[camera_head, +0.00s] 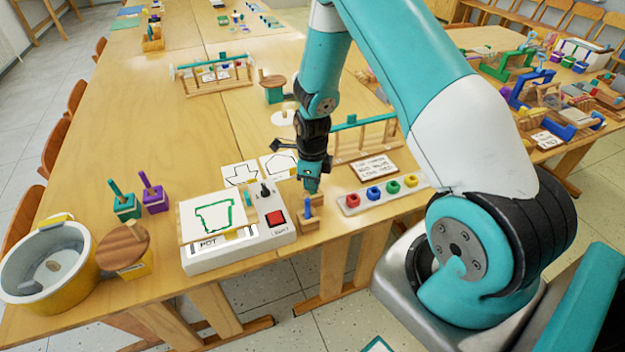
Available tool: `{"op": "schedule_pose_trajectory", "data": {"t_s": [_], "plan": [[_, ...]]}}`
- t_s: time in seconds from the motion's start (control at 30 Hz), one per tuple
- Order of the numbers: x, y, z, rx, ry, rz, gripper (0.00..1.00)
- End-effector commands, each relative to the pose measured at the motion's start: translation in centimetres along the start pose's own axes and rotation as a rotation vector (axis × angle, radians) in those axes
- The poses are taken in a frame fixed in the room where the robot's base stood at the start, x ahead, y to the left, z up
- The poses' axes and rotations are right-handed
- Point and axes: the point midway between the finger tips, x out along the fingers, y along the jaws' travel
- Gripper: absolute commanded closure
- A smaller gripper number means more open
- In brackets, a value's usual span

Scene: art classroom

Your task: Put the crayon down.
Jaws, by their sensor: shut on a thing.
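My gripper (311,180) points down at the table's front edge, just right of the white drawing box. It is shut on what looks like the crayon, a slim blue upright stick (308,208) showing below the fingers. The fingers hide its upper part. A small wooden holder (311,222) stands around or right behind the stick's lower end. I cannot tell whether the stick rests in it or is held just above.
The white box (235,254) carries a green pot outline, a small lever and a red button (276,217). A white tray with coloured knobs (381,193) lies to the right. Cards (240,173) lie behind. A yellow-and-white tub (50,265) stands at far left.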

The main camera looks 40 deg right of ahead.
Motion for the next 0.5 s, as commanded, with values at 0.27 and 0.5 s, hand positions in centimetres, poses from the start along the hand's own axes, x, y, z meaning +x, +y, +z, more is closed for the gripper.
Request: {"op": "schedule_pose_trajectory", "data": {"t_s": [0.27,0.5], "plan": [[0.31,0.01,-0.01,0.0,0.0,0.0,0.78],[0.29,0.01,-0.02,0.0,0.0,0.001,0.61]]}}
